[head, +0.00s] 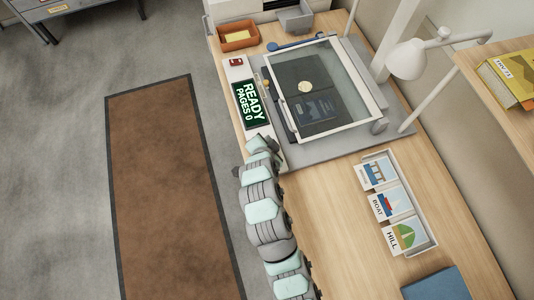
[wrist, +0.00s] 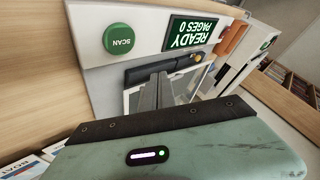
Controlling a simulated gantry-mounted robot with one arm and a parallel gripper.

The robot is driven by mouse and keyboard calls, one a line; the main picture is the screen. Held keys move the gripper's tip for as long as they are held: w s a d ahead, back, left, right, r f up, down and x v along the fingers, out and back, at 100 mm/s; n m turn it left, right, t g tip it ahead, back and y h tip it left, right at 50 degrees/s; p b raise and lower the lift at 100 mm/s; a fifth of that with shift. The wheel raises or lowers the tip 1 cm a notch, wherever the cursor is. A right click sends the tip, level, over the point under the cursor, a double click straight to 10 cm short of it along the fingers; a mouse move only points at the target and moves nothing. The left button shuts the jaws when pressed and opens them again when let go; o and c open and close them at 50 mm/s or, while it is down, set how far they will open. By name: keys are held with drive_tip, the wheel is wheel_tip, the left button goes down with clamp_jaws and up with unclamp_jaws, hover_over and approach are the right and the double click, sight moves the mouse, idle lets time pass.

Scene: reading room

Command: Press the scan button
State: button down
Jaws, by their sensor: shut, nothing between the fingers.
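The round green scan button (wrist: 118,39) shows in the wrist view on the pale panel, left of the display (wrist: 190,33), which reads READY PAGES 0. The display (head: 252,104) also shows in the head view; there the button is not visible, and my arm covers the near end of the panel. My gripper (wrist: 164,78) is shut and empty, its fingers together. In the wrist view the fingertips appear below and to the right of the button, apart from it. The exact gap cannot be told.
The scanner's glass frame (head: 345,112) holds a dark book (head: 308,88). An orange tray (head: 238,36) stands at the far end. A white lamp (head: 408,60) and a rack of picture cards (head: 412,226) are to the right. The wood desk (head: 335,215) is bare between rack and arm.

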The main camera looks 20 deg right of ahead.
drive_tip(key=shift+f+b, duration=2.05)
drive_tip(key=shift+f, duration=2.3)
drive_tip(key=shift+f, duration=0.15)
drive_tip(key=shift+f+b, duration=0.25)
drive_tip(key=shift+b, duration=0.15)
drive_tip(key=shift+f+b, duration=0.4)
drive_tip(key=shift+f, duration=0.15)
drive_tip(key=shift+r, duration=0.1)
drive_tip(key=shift+r+p, duration=0.3)
drive_tip(key=shift+r, duration=0.6)
drive_tip(key=shift+r, duration=0.1)
drive_tip(key=shift+r+p, duration=0.85)
drive_tip(key=shift+r, duration=1.55)
